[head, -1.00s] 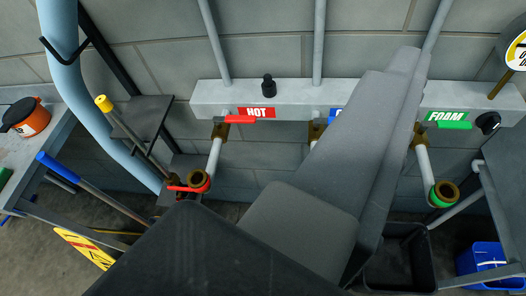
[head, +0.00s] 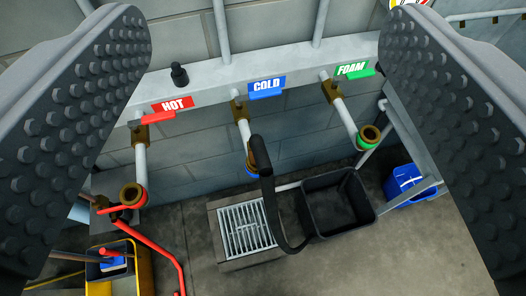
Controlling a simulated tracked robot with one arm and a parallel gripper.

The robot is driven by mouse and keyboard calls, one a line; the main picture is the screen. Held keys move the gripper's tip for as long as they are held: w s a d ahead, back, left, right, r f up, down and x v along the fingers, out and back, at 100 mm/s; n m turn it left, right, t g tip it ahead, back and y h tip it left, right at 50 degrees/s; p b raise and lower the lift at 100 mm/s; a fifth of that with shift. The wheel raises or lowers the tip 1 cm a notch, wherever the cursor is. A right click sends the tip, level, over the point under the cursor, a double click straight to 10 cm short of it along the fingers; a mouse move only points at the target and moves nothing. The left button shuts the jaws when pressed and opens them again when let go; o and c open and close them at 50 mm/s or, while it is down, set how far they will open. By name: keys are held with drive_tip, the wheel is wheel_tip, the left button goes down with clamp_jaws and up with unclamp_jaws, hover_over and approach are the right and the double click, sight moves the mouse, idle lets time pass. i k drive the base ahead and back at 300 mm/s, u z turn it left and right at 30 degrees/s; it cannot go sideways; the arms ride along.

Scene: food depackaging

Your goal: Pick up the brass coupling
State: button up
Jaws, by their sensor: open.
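My gripper (head: 266,22) is wide open and empty, with one studded dark pad at the left edge of the picture and one at the right. Brass fittings hang on pipe ends below the wall manifold. One brass fitting with a red ring (head: 132,194) is under HOT at the left. Another with a green ring (head: 369,135) is under FOAM at the right. The fitting under COLD, with a blue ring (head: 251,171), is mostly hidden behind a black curved bar or hose (head: 265,190). I cannot tell which is the brass coupling. None is between the pads in contact.
The grey manifold (head: 219,92) crosses the wall. A floor grate (head: 246,229), a black bin (head: 337,203) and a blue bucket (head: 405,182) stand below. A red bent tube (head: 158,248) and a yellow bucket (head: 140,270) are at lower left.

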sight(258, 159)
drive_tip(key=z, duration=2.1)
drive_tip(key=k, duration=1.25)
drive_tip(key=u, duration=1.15)
drive_tip(key=i, duration=1)
drive_tip(key=z, duration=0.05)
